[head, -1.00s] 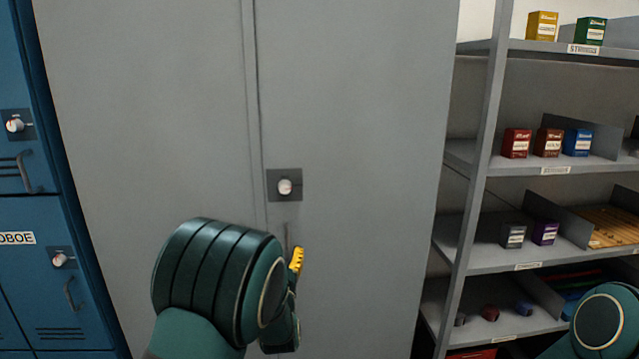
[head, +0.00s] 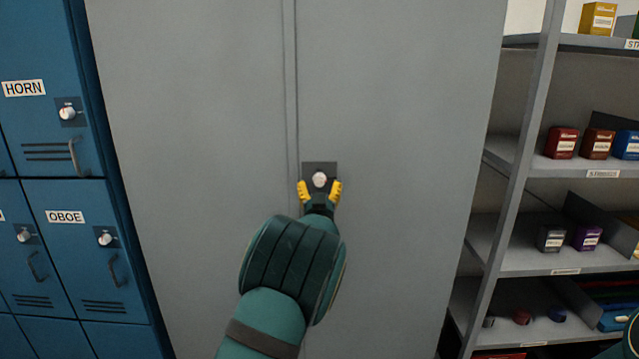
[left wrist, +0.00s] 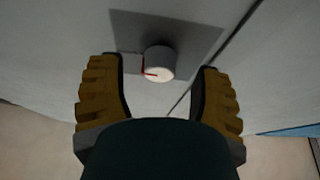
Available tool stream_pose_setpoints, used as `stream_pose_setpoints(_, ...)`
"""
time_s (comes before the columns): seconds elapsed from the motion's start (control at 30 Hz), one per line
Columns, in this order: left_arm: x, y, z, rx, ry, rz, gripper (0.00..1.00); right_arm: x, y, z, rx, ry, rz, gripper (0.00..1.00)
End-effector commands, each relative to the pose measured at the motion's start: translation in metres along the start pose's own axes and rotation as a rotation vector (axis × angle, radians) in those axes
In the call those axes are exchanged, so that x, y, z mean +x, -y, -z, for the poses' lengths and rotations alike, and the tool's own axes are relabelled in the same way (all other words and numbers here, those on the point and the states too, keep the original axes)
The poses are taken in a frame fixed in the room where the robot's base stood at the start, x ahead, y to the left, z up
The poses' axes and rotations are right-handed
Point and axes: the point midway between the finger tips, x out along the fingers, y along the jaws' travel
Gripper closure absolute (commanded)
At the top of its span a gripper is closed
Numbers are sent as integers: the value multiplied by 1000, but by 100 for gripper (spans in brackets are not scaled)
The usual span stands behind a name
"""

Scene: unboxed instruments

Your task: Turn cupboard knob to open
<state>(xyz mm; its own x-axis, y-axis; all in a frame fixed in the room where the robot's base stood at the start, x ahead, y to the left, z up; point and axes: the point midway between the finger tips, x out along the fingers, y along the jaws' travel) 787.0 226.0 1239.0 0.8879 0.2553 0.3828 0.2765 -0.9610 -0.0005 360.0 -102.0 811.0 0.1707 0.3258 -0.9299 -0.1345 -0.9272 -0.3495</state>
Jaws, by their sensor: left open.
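The grey cupboard (head: 400,110) stands straight ahead with its doors shut along a vertical seam. Its white round knob (head: 319,180) sits on a dark square plate right of the seam. My left gripper (head: 320,190) is open, its yellow fingertips to either side of the knob in the head view. In the left wrist view the knob (left wrist: 160,63), with a red mark, lies between and just beyond the open fingers (left wrist: 160,85); I see no contact. The handle below the knob is hidden behind my gripper. Of my right arm only a sliver shows at the lower right edge; its gripper is not visible.
Blue lockers (head: 60,200) labelled HORN and OBOE, with their own knobs and handles, stand at the left. An open grey shelf (head: 530,255) with small coloured boxes stands at the right, close to the cupboard.

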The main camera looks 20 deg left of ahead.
Motion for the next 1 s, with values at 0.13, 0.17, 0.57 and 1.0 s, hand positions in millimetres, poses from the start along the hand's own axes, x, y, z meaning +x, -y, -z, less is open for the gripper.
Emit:
stream_pose_setpoints(0.13,12,0,0,0,-1,0,35,-1,0,1,1,-2,0,53)
stream_pose_setpoints(0.17,13,0,0,0,0,0,35,-2,0,1,1,-2,0,53)
stream_pose_setpoints(0.57,15,0,0,0,0,0,51,-2,1,1,1,-2,0,53)
stream_pose_setpoints(1.0,15,0,-1,-18,0,7,100,2,-1,-1,0,1,0,53)
